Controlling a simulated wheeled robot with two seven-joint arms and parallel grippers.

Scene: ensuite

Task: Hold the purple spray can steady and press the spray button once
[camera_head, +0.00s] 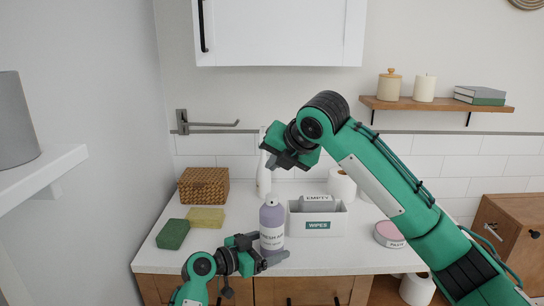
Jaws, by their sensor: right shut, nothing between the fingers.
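The purple spray can (272,221) stands upright near the front of the white counter, with a grey top and a partly hidden label. Its spray button (271,198) is at the top and nothing touches it. My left gripper (268,260) is at the can's lower part, with its fingers around it; it appears shut on the can and hides the base. My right gripper (283,161) is shut and empty. It hangs above the can, slightly to the right in the picture, with a clear gap between them.
A pink-lidded tin (389,234) is at right. A cabinet (280,32) hangs above.

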